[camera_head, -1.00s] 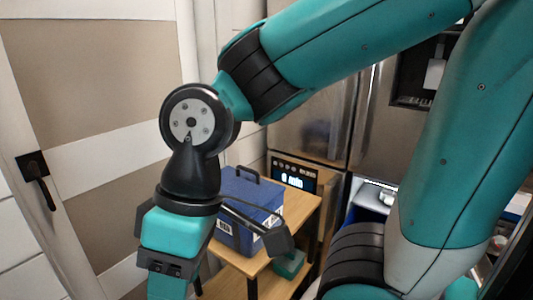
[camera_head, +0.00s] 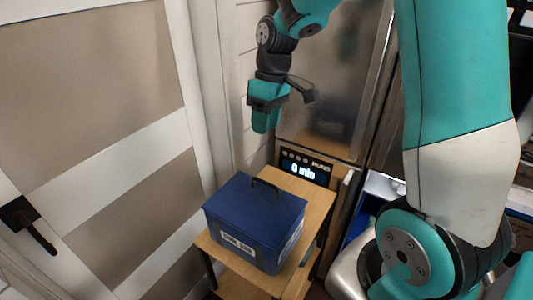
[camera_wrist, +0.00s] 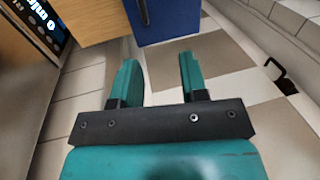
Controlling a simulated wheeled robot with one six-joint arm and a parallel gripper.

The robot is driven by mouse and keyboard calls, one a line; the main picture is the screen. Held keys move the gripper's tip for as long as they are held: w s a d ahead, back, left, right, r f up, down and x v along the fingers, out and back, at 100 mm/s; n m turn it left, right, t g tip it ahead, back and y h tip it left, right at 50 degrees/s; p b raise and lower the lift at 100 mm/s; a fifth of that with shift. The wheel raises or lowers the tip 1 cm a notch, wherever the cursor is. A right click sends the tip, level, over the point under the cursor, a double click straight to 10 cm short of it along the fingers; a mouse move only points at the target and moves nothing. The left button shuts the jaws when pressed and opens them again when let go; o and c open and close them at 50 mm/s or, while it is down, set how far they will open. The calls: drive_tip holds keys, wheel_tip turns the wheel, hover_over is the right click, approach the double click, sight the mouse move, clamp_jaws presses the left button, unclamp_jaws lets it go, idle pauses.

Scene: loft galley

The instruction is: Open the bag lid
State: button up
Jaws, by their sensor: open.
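The blue bag (camera_head: 242,232) is box-shaped and sits on a small wooden table. Its flat lid (camera_head: 250,204) is closed, with a dark handle (camera_head: 265,187) standing near its back edge. A white label shows on its front and another on its right side. My gripper (camera_head: 264,122) is above and behind the bag, clear of it. In the wrist view my gripper (camera_wrist: 160,75) has its two teal fingers apart with nothing between them.
The wooden table (camera_head: 308,193) has bare top behind and right of the bag. A lit display panel (camera_head: 304,168) and a steel fridge (camera_head: 325,85) stand behind it. A panelled door (camera_head: 80,130) with a black handle (camera_head: 27,222) is at the left.

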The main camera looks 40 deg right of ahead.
drive_tip(key=w+d, duration=0.1)
drive_tip(key=d, duration=0.2)
drive_tip(key=p, duration=0.4)
hover_over(255, 200)
drive_tip(key=d, duration=0.4)
drive_tip(key=f, duration=1.1)
drive_tip(key=w+f, duration=0.1)
drive_tip(key=f, duration=0.5)
drive_tip(key=shift+d, duration=0.15)
clamp_jaws()
